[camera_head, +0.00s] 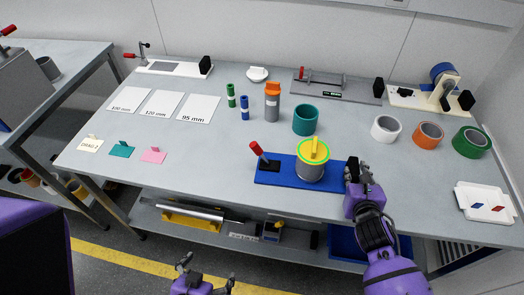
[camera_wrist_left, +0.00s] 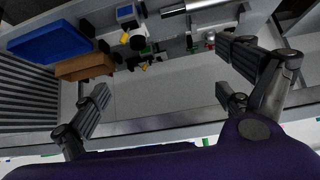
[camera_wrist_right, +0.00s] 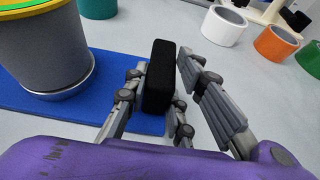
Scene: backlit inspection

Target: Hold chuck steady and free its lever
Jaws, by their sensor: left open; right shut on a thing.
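The chuck has a blue base plate (camera_head: 268,178) lying on the grey bench near its front edge. A grey cylinder (camera_head: 310,170) with a green and yellow top and a raised yellow bar stands on it. The red-tipped lever (camera_head: 257,149) leans up and left from a black mount at the plate's left end. A black block (camera_wrist_right: 158,75) rises at the plate's right end. My right gripper (camera_head: 353,172) is shut on this block, its fingers on either side of it. My left gripper (camera_head: 206,274) is open and empty, low in front of the bench, away from the lever.
Orange-capped grey bottle (camera_head: 272,102), teal cup (camera_head: 305,120) and green and blue cylinders stand behind the chuck. Tape rolls (camera_head: 428,135) and a white tray (camera_head: 487,205) are on the right. The bench's front edge and lower shelf lie near my left gripper.

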